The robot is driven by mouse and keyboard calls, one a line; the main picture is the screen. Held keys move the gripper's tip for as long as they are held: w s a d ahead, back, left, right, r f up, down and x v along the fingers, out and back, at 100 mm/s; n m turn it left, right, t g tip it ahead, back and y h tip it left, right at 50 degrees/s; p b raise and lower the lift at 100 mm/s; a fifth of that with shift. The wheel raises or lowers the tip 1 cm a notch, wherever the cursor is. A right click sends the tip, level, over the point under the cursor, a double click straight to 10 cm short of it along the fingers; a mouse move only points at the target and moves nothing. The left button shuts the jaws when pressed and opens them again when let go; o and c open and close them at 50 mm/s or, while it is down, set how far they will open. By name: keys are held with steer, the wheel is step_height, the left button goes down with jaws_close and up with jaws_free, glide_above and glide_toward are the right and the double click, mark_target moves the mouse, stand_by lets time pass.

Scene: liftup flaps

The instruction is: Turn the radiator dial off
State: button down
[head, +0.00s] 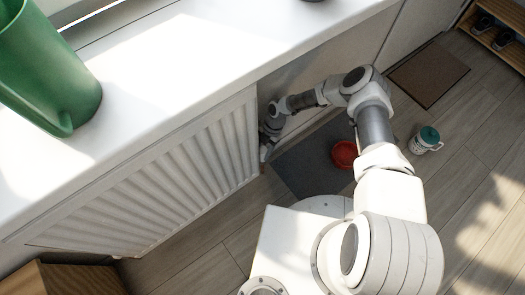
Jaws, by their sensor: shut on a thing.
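The white ribbed radiator (185,175) is mounted under the windowsill on the left. My arm reaches down to the radiator's right end, and my gripper (266,148) is there, small and dark in the view. It is shut on the radiator dial at the radiator's lower right side. The dial itself is mostly hidden by the gripper, and its setting cannot be read.
A grey mat (300,165) with a red bowl (344,153) lies beside my arm.

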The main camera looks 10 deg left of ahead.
steer(key=shift+a, duration=0.1)
steer(key=c, duration=0.6)
jaws_free()
steer(key=p+v, duration=0.3)
steer(key=v, duration=0.9)
